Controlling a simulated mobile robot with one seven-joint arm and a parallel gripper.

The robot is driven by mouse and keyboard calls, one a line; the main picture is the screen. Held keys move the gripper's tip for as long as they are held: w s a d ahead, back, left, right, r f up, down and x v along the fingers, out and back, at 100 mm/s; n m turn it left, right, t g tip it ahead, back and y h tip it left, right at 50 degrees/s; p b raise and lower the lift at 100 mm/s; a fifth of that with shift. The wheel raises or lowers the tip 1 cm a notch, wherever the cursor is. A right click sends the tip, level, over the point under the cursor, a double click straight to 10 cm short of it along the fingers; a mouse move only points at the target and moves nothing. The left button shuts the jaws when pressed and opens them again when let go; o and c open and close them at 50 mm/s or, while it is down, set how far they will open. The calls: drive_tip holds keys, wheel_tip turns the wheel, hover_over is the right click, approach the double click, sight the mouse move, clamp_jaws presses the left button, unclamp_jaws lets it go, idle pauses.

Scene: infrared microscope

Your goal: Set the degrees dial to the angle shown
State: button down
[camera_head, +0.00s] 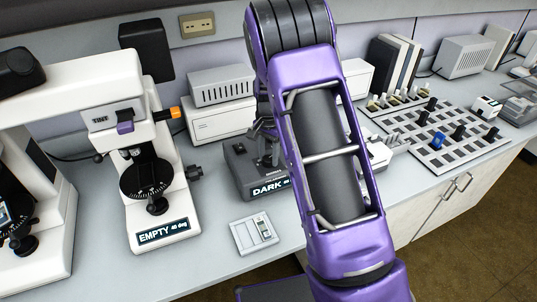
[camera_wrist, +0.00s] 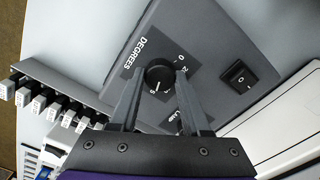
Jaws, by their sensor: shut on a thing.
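The degrees dial (camera_wrist: 158,75) is a round black knob with a white pointer mark, on the dark grey control box (camera_wrist: 208,42) marked "DEGREES". My gripper (camera_wrist: 159,88) has a finger on each side of the knob and is shut on it. The pointer faces toward the bottom of the wrist view; parts of the scale are hidden by the fingers. In the head view the control box (camera_head: 236,176) has a display reading "DARK", partly hidden by my arm. The white microscope (camera_head: 160,205) carries a screen (camera_head: 163,234) reading "EMPTY" and what looks like 40 deg.
A black rocker switch (camera_wrist: 238,75) is on the box beside the dial. A row of white-tipped slides (camera_wrist: 45,100) stands at left in the wrist view. A small pale tray (camera_head: 254,233) lies in front of the box. A slotted board (camera_head: 445,138) with black knobs stands at right.

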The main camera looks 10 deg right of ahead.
sight(269, 158)
idle(0.4)
drive_tip(key=shift+c, duration=1.8)
unclamp_jaws()
wheel_tip(269, 158, up, 18)
drive_tip(key=p, duration=0.1)
drive_tip(key=shift+f, duration=0.25)
drive_tip(key=shift+d, duration=0.1)
